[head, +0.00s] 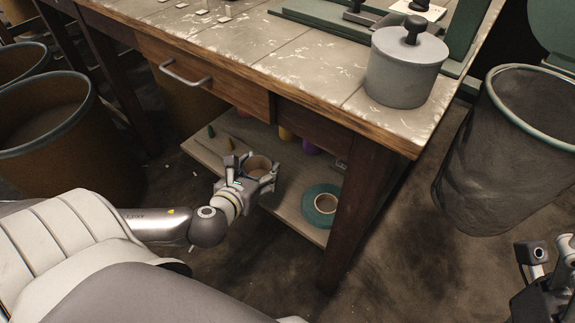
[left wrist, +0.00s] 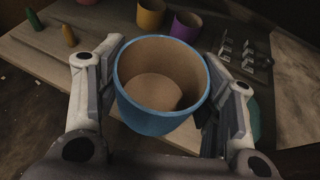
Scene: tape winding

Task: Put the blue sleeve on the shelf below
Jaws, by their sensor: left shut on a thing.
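The blue sleeve (left wrist: 160,115) is an open tube with a brown inside, upright in the left wrist view. My left gripper (head: 258,172) is shut on it, one finger on each side.
A green tape roll (head: 321,205) lies on the shelf to the right. A yellow sleeve (left wrist: 151,15), a purple sleeve (left wrist: 184,27) and small cones (left wrist: 69,35) stand farther back. A table leg (head: 357,210) bounds the shelf at right. The tabletop with a drawer (head: 205,80) overhangs it.

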